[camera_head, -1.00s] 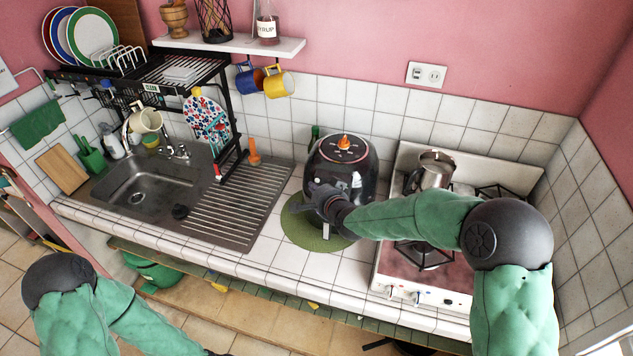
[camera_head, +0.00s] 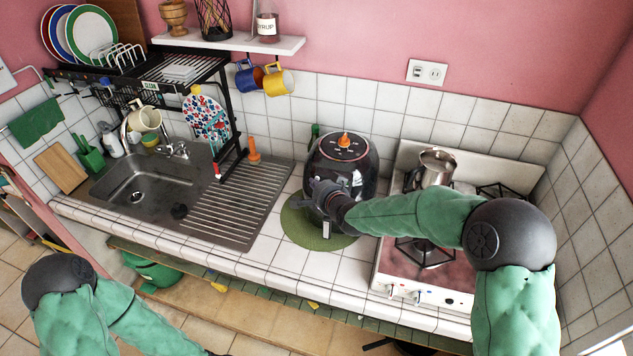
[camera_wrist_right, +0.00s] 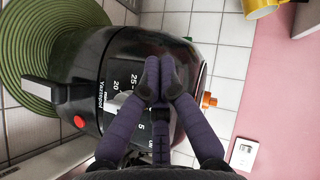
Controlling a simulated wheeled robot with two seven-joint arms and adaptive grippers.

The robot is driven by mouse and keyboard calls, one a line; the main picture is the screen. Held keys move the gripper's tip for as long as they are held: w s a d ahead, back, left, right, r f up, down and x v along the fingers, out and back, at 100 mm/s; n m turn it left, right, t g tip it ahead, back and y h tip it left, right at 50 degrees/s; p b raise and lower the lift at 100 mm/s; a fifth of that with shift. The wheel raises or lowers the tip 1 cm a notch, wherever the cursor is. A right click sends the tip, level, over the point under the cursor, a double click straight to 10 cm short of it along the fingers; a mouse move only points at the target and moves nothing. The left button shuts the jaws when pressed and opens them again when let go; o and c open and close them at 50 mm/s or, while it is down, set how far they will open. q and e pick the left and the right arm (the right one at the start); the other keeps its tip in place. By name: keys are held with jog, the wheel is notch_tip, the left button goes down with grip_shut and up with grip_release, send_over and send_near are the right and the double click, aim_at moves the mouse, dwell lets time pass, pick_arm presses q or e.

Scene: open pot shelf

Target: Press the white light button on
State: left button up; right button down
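A white wall plate (camera_head: 427,72) with two small round or square inserts is on the pink wall just above the tiles, at the upper right; it also shows in the right wrist view (camera_wrist_right: 242,154), where no light state can be read. My right gripper (camera_head: 322,190) is at the front of a black air fryer (camera_head: 343,150), well below and left of the plate. In the right wrist view its purple fingers (camera_wrist_right: 160,78) meet at the tips, with nothing seen between them, over the fryer's dial area. My left forearm is at the lower left; its gripper is outside the picture.
The fryer stands on a round green mat (camera_head: 299,232). A stove (camera_head: 440,290) with a metal pot (camera_head: 437,166) is to the right. A shelf (camera_head: 230,43) with hanging mugs is at the upper left. The wall around the plate is clear.

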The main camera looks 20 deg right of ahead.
jog(key=shift+w+d, duration=0.1)
dwell(0.6)
jog(key=shift+s+a, duration=0.3)
jog(key=shift+s, duration=0.15)
jog(key=s+a, duration=0.3)
jog(key=s, duration=0.2)
jog(key=shift+a+p, duration=0.2)
jog(key=shift+p, duration=0.1)
dwell(0.4)
dwell(1.6)
